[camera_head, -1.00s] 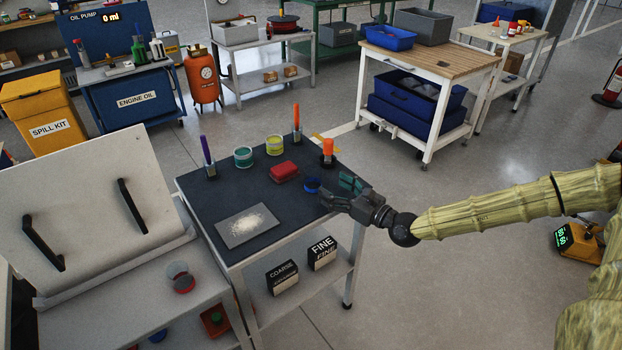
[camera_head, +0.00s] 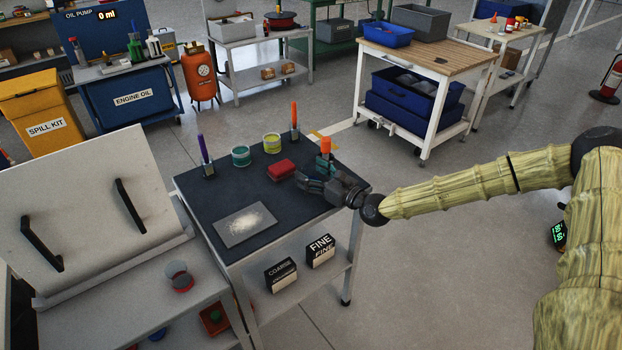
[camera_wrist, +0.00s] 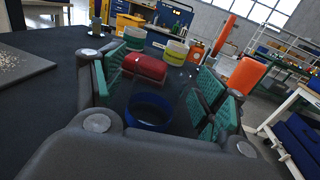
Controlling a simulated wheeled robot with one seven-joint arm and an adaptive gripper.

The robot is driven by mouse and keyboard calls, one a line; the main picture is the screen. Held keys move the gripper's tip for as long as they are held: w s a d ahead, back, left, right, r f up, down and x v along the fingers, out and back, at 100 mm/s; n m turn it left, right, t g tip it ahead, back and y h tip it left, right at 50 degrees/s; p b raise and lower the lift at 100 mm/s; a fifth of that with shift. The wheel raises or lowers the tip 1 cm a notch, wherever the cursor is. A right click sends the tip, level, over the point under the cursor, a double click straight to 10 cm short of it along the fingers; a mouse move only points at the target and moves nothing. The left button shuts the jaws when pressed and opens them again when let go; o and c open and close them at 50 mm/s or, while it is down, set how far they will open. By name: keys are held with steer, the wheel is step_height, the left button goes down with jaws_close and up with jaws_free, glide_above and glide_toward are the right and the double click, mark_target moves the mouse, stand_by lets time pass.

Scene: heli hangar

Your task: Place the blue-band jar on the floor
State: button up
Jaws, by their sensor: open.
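The blue-band jar (camera_wrist: 150,112) stands on the dark table top (camera_head: 195,195). In the wrist view it shows as a clear jar with a blue ring low down, between my fingers. My gripper (camera_head: 312,178) is open, with its green finger pads (camera_wrist: 160,88) on either side of the jar. Whether the pads touch it I cannot tell. In the head view my gripper hides the jar. The grey floor (camera_head: 410,270) shows to the right of the table.
Just beyond the jar lies a red block (camera_head: 281,169). A teal-band jar (camera_head: 241,156), a yellow-band jar (camera_head: 272,143) and upright markers stand behind. A grey plate with powder (camera_head: 245,224) lies left. Floor right of the table is open.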

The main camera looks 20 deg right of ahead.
steer(key=c, duration=1.2)
steer(key=shift+r, duration=0.15)
